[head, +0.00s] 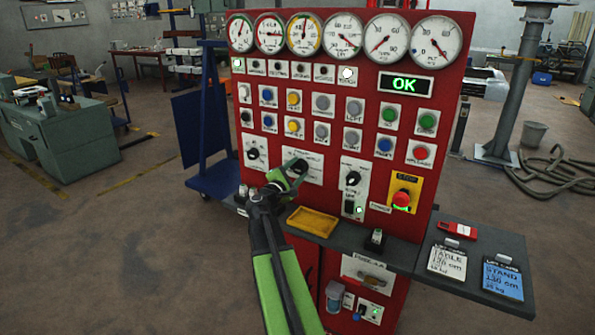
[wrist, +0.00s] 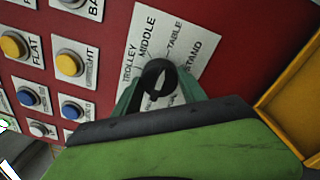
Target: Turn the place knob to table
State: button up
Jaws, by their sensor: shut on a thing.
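The place knob (wrist: 158,68) is a black knob on a white plate (wrist: 198,48) in the wrist view. The plate is lettered TROLLEY, MIDDLE, TABLE and STAND around the knob. My gripper (wrist: 160,92) is shut on the knob, with its green and dark fingers on either side. In the head view my gripper (head: 291,172) reaches the same white plate (head: 315,158), at the left centre of the red control panel (head: 345,215). My fingers hide part of the knob and plate, so I cannot tell exactly which word the knob points to.
Two more black knobs (head: 253,153) (head: 353,178) flank the plate. A red stop button (head: 401,198) is at the right, and a green OK display (head: 405,84) is above. A yellow tray (head: 312,222) and label cards (head: 447,262) lie on the grey ledge (head: 400,252) below.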

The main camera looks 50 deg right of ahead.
jog(key=o, duration=1.4)
jog(key=shift+c, duration=0.2)
jog(key=shift+a, duration=0.1)
